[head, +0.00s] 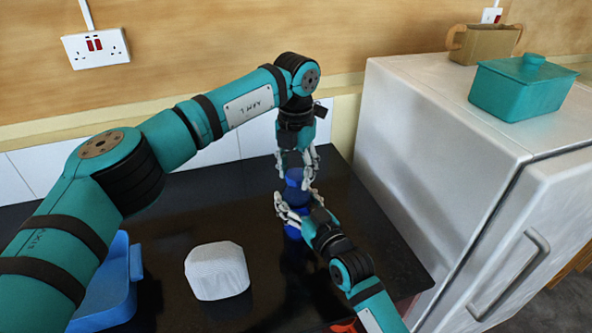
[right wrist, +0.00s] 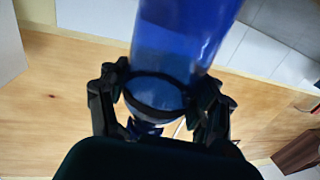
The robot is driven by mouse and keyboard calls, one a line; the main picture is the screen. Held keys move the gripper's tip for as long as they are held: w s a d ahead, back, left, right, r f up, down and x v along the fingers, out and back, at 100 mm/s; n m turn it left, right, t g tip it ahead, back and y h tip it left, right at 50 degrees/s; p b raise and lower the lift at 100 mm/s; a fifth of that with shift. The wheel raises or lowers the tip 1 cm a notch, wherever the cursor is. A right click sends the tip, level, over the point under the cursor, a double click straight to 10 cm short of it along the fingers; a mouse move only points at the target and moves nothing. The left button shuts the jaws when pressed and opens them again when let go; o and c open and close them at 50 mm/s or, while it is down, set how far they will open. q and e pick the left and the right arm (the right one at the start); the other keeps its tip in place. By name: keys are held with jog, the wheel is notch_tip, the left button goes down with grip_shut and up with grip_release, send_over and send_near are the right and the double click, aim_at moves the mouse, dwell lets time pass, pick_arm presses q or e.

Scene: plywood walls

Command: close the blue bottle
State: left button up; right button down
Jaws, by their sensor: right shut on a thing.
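The blue bottle (head: 292,231) stands upright on the dark counter, partly hidden by my right gripper (head: 294,210). That gripper is shut on the bottle's upper part, coming from the lower right. In the right wrist view the bottle (right wrist: 178,40) fills the upper middle, with the fingers (right wrist: 163,98) on both sides of it. My left gripper (head: 297,168) points down directly above the bottle. Blue shows between and below its fingers. I cannot tell whether this is a separate cap, nor whether those fingers are shut on it.
A white rounded block (head: 217,271) and a blue container (head: 108,298) are on the counter (head: 185,225) at the left. A white fridge (head: 430,150) stands close on the right, with a teal lidded pot (head: 520,88) and a brown pot (head: 483,44) on top.

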pick_arm(q)
jog(key=c, duration=0.4)
jog(key=o, duration=1.3)
jog(key=shift+o, duration=0.2)
notch_tip(320, 180, up, 12)
pick_arm(e)
jog(key=shift+c, duration=0.8)
grip_release()
jog(key=shift+s, duration=0.1)
